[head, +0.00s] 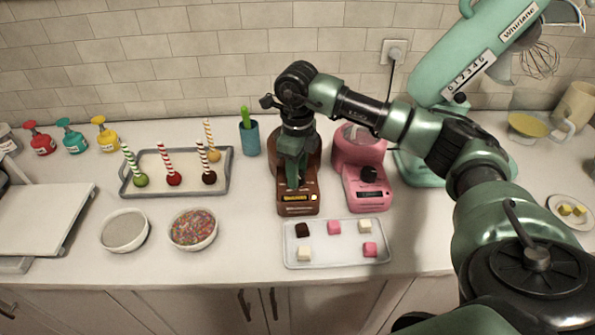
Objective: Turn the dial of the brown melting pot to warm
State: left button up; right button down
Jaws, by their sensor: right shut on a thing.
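My right gripper (294,183) reaches down over the pot's front panel from above. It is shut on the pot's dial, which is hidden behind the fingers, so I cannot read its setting. The gripper and wrist also cover much of the pot's bowl. My left gripper is not in view.
A pink melting pot (362,190) with a dark dial stands close on the right. A tray (340,265) with several small cubes lies in front. A blue cup (249,140) stands left of the brown pot. A mint mixer (440,75) stands at the right.

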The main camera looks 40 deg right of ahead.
jog(key=shift+r, duration=0.1)
jog(key=c, duration=0.9)
grip_release()
jog(key=shift+a, duration=0.1)
